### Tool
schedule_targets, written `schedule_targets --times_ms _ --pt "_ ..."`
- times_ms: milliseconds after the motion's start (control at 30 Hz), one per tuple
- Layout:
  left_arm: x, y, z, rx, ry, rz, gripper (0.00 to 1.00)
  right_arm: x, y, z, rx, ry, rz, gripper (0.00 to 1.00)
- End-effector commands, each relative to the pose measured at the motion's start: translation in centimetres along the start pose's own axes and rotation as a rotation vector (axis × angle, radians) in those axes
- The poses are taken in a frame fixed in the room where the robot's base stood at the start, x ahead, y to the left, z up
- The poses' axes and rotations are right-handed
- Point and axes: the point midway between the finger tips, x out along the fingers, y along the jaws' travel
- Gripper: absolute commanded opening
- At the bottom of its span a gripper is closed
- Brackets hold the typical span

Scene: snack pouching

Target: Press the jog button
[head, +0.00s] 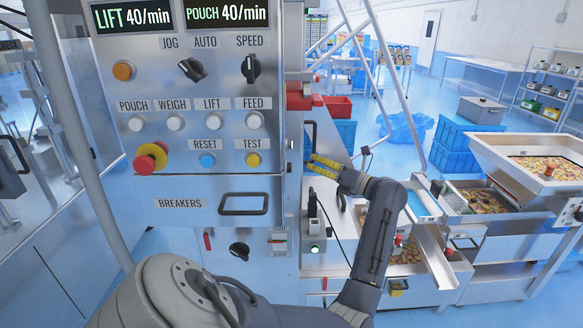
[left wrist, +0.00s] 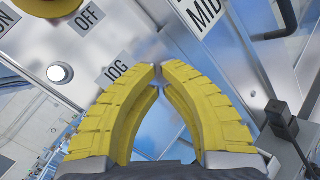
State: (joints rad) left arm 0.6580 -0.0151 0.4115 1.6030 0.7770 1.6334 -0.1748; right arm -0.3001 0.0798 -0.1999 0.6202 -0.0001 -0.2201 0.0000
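In the left wrist view, a white label reading JOG (left wrist: 117,72) sits on a grey metal panel (left wrist: 110,40), just left of my yellow fingertips. A round white button (left wrist: 60,73) shows farther left. My left gripper (left wrist: 158,70) has its fingertips nearly together, holding nothing visible. Contact with the panel cannot be told. In the head view my left gripper (head: 311,163) is beside the right edge of the large control cabinet (head: 225,110). My right gripper is out of view.
The cabinet's front carries another JOG label (head: 171,42) by a black selector knob (head: 192,69), plus an orange button (head: 123,71) and a red emergency knob (head: 151,157). Metal hoppers (head: 500,165) stand right. A black plug with a cable (left wrist: 282,119) is near the right finger.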

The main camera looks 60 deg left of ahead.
Motion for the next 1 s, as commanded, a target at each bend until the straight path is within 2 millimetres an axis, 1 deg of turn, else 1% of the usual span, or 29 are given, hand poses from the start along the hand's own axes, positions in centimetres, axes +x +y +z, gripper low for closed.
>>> schedule_targets --times_ms 100,300,1000 --pt "-0.7 -0.4 0.4 0.0 0.001 0.0 0.0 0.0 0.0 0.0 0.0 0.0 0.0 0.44" --pt "-1.4 -0.7 0.8 -0.001 0.0 0.0 0.0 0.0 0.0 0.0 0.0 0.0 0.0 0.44" --pt "-1.4 -0.7 0.8 -0.001 0.0 0.0 0.0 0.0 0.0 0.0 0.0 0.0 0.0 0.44"
